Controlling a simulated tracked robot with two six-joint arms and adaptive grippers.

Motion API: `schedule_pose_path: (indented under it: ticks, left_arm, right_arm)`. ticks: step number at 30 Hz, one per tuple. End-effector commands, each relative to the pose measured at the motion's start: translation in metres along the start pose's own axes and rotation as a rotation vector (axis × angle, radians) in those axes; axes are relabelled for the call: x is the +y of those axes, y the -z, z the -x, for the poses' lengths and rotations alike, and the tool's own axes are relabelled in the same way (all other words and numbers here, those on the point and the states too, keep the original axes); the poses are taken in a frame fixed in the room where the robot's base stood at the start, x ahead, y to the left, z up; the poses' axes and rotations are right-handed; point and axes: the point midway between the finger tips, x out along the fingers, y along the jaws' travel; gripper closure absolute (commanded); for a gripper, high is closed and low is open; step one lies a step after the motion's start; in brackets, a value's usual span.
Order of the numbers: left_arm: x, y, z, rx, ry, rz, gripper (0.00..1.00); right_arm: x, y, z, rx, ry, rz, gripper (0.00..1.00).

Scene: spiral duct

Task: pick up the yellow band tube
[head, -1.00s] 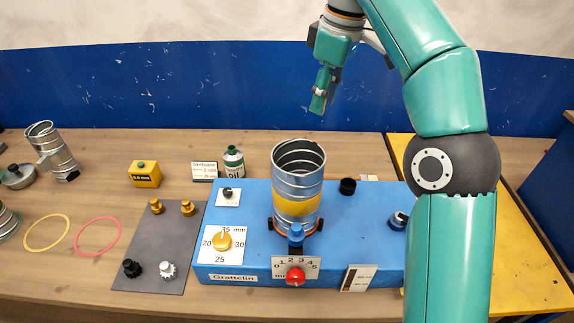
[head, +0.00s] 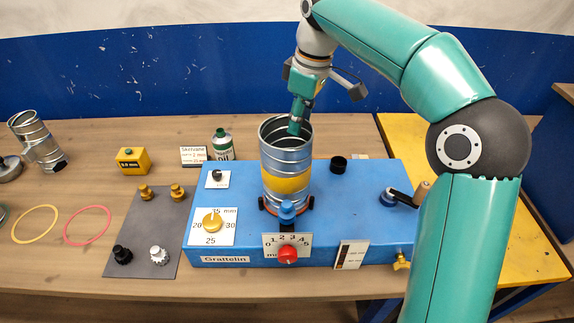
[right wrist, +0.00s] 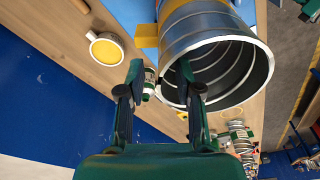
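The yellow band tube (head: 286,180) is a ribbed metal cylinder with a yellow band, standing upright on the blue Grattelin device (head: 350,215). Its open mouth faces up. My right gripper (head: 296,124) is at the tube's rim, pointing down. In the right wrist view the tube (right wrist: 215,62) lies just ahead of the gripper (right wrist: 160,74). The fingers are apart, one over the mouth and the other outside the wall, with the rim between them. I cannot tell whether either finger touches the wall. My left gripper is not in view.
An oil can (head: 222,146) and a label card (head: 194,156) stand behind the device. A grey mat (head: 150,232) with several knobs lies left. A yellow box (head: 131,160), another metal tube (head: 38,142) and two rings, pink (head: 88,226) and yellow (head: 36,224), are farther left.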

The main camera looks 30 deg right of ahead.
Motion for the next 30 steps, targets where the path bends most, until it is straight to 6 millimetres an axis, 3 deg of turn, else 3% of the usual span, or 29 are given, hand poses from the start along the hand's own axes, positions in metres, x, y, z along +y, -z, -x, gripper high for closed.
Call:
schedule_pose_path:
  ticks: [10, 19, 25, 30]
  left_arm:
    - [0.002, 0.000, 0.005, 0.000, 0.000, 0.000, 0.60]
    - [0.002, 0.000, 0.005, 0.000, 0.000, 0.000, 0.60]
    - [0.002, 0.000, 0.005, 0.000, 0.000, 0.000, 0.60]
    - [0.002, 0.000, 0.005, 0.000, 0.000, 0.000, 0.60]
  right_arm:
    - [0.000, 0.003, -0.043, -0.003, 0.002, 0.000, 0.65]
    - [0.001, 0.004, -0.049, -0.001, 0.000, 0.001, 0.65]
    - [0.000, 0.004, -0.049, -0.001, 0.000, 0.002, 0.97]
    - [0.000, 0.004, -0.049, 0.000, 0.000, 0.002, 1.00]
